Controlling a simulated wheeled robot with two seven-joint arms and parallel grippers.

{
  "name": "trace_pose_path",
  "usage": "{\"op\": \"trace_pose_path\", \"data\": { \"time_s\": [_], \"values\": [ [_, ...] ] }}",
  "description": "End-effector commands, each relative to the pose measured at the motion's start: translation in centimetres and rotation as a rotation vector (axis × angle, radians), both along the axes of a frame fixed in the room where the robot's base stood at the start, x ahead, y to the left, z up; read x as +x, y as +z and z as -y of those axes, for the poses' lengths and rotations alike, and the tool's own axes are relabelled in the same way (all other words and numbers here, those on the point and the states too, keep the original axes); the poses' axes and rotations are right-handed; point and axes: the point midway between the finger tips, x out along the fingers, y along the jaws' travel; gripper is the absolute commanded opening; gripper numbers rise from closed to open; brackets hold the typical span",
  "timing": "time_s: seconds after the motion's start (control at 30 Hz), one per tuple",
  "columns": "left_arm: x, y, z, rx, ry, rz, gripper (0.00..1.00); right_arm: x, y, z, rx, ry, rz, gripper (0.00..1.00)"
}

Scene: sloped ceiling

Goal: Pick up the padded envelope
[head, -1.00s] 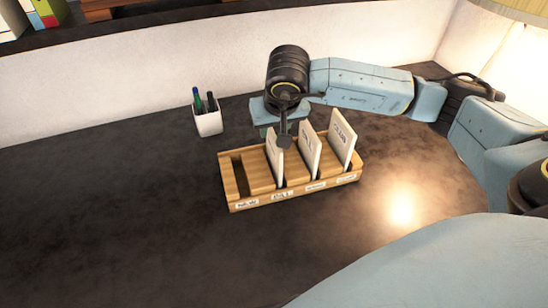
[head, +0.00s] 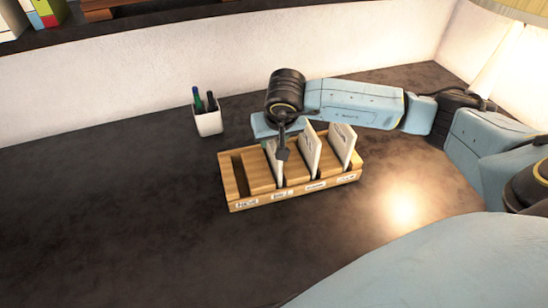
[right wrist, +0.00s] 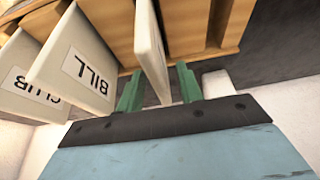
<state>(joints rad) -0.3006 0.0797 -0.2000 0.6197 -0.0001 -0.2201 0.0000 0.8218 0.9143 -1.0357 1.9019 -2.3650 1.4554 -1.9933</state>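A wooden rack (head: 240,205) on the dark desk holds three pale upright envelopes in separate slots. The left envelope (head: 273,168) has its face turned away in the right wrist view (right wrist: 149,45), so I cannot read whether it is the padded one. The middle envelope (right wrist: 92,68) reads BILL, and the other (right wrist: 38,88) reads CLUB. My right gripper (right wrist: 160,85) is open, its green fingers on either side of the left envelope's edge, with a clear gap to one finger. My left gripper is not in view.
A white pen cup (head: 208,122) stands behind and left of the rack. The rack's leftmost slot is empty. The desk left of and in front of the rack is clear. A lit lamp (head: 515,50) is at the right, and a pale wall runs behind.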

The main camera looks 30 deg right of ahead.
Motion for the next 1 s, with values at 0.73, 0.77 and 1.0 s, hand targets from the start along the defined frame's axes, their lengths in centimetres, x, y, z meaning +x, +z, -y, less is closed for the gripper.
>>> {"op": "trace_pose_path", "data": {
  "time_s": [0.73,0.77,1.0],
  "values": [
    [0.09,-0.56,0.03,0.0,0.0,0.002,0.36,-0.01,-0.35,0.01,0.0,0.0,0.0,0.23],
    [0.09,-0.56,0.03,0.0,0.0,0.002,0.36,-0.01,-0.35,0.02,0.0,0.0,0.0,0.19],
    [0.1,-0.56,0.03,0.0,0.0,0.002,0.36,-0.01,-0.35,0.02,0.0,0.0,0.0,0.0]
  ]
}}
